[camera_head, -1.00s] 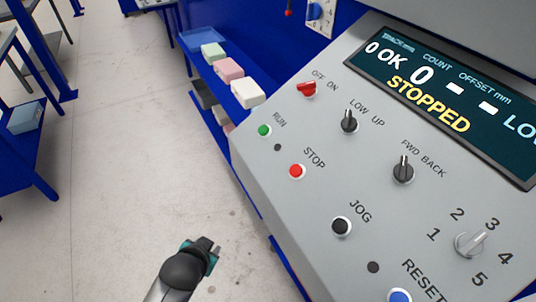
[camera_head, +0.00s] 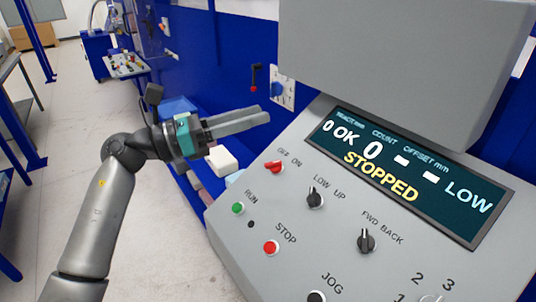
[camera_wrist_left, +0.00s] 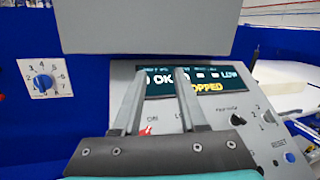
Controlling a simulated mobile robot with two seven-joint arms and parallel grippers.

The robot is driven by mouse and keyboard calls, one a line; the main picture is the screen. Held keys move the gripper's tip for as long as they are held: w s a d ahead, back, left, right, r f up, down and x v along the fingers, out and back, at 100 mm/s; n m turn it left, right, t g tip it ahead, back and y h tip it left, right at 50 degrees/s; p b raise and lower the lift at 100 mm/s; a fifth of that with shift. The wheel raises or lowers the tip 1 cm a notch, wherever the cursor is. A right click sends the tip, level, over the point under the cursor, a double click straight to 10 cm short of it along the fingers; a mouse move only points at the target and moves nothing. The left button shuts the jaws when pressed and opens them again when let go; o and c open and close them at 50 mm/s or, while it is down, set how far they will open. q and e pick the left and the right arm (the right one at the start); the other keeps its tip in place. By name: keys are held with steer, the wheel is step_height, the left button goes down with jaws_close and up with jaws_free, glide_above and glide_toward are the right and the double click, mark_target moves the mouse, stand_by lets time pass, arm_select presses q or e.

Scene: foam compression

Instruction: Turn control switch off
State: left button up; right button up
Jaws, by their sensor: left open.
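The control switch is a red knob (camera_head: 274,167) under the OFF ON label, at the upper left of the grey control panel (camera_head: 300,235). In the left wrist view the red knob (camera_wrist_left: 146,132) shows between my fingers, partly hidden by the gripper. My left gripper (camera_head: 262,114) is open and empty, above and a little left of the knob, apart from it. Its fingers point right toward the panel. In the left wrist view the gripper's fingertips (camera_wrist_left: 162,72) stand in front of the display (camera_wrist_left: 205,80). My right gripper is not in view.
The display (camera_head: 400,175) reads STOPPED. Near the red knob are a LOW UP knob (camera_head: 315,197), a green RUN button (camera_head: 238,208) and a red STOP button (camera_head: 270,247). A blue dial (camera_head: 278,90) is on the blue wall behind. A white block (camera_head: 222,160) lies left of the panel.

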arm_select(q)
steer(key=m+g+y, duration=0.2)
steer(key=m, duration=0.1)
steer(key=m+g+y+p, duration=0.2)
steer(key=m+y, duration=0.3)
steer(key=y, duration=0.2)
glide_toward(272, 163)
steer(key=p+x, duration=0.1)
steer(key=x, duration=0.7)
steer(key=shift+w+d+f, duration=0.15)
steer(key=shift+d+f, duration=0.05)
steer(key=shift+d, duration=0.1)
jaws_close()
